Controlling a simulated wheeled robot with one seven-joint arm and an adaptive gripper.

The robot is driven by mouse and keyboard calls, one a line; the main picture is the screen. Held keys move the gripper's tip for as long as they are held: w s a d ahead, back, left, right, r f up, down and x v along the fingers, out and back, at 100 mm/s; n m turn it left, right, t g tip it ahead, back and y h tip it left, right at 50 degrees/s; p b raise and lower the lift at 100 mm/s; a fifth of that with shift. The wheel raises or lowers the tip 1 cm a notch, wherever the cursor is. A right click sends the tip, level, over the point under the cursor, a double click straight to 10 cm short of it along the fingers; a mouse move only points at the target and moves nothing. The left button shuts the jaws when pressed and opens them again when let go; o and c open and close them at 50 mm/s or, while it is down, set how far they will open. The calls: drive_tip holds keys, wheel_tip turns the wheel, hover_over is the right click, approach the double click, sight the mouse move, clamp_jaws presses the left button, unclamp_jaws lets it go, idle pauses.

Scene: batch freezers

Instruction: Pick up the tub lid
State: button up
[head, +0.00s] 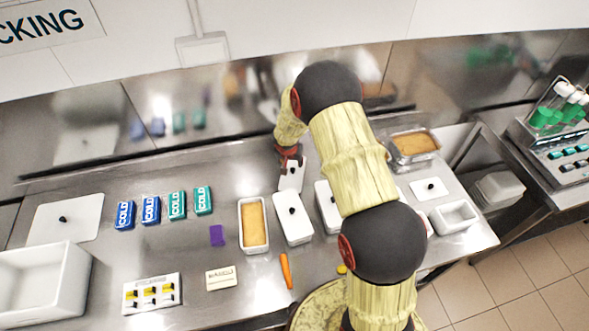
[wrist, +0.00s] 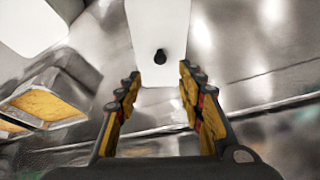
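Several flat white lids with black knobs lie on the steel counter, and I cannot tell which is the tub lid. In the head view, one small white lid (head: 291,178) is right under my gripper (head: 290,162), which partly covers it. In the wrist view, a white lid (wrist: 158,22) lies straight ahead, its black knob (wrist: 160,57) just beyond and between the fingertips. My gripper (wrist: 159,76) is open there, with a clear gap between its fingers. I see no finger touching the knob.
A white tub with orange-yellow contents (head: 254,244) stands left of another knobbed lid (head: 293,230). A larger lid (head: 80,210) and an empty white bin (head: 75,280) are at left. A steel backsplash (head: 190,100) rises behind.

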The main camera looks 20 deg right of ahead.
sight(293, 169)
drive_tip(key=x, duration=0.7)
drive_tip(key=shift+s+f, duration=0.1)
drive_tip(key=shift+f, duration=0.3)
drive_tip(key=shift+c, duration=1.4)
clamp_jaws()
